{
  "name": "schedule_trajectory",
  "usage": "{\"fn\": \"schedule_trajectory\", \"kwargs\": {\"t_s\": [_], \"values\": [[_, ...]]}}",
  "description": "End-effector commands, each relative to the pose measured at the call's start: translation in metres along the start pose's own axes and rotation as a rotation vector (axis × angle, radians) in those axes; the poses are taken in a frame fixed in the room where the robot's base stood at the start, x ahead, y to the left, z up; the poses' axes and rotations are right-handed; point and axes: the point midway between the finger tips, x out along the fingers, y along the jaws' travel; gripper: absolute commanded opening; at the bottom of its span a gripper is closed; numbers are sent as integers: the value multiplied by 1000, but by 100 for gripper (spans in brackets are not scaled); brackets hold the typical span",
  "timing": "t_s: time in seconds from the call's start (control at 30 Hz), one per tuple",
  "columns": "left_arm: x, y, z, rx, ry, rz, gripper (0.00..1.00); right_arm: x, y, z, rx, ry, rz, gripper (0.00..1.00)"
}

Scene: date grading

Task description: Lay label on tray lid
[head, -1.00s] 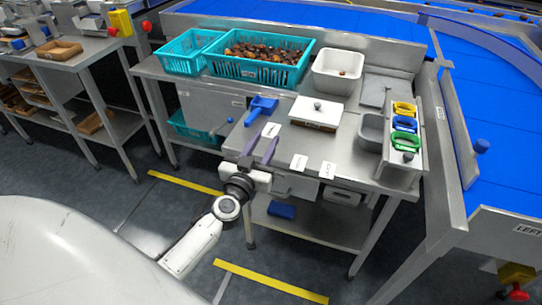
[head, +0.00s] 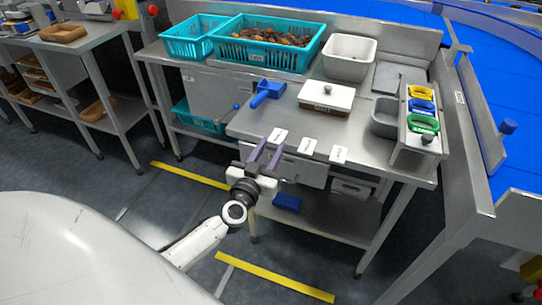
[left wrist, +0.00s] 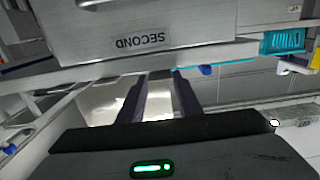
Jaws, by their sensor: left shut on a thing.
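A small white label (head: 280,134) shows at the fingertips of my left gripper (head: 271,150) in the head view. The gripper is shut on it, in front of the steel table's front edge. Two more labels (head: 308,147) (head: 338,154) lie near the table's front edge, right of the gripper. My right gripper is out of view.
A blue-handled tool (head: 266,92) lies left of the tray. Teal crates (head: 262,54), one full of dates, and a white bin (head: 348,68) stand behind. A grey tub (head: 384,118) and a rack of coloured rings (head: 421,122) are at right. A drawer marked SECOND (left wrist: 145,25) is close.

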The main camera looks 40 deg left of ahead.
Motion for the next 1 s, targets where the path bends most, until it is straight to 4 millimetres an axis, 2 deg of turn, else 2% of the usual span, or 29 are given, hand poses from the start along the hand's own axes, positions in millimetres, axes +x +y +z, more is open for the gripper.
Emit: {"fn": "schedule_trajectory", "kwargs": {"t_s": [0.47,0.5,0.6,1.0], "values": [[0,0,9,-2,1,0,11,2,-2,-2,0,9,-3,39],[0,0,9,-1,2,0,33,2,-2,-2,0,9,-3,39],[0,0,8,-1,2,0,50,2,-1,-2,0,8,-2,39],[0,0,9,-1,3,0,50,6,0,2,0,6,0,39]]}}
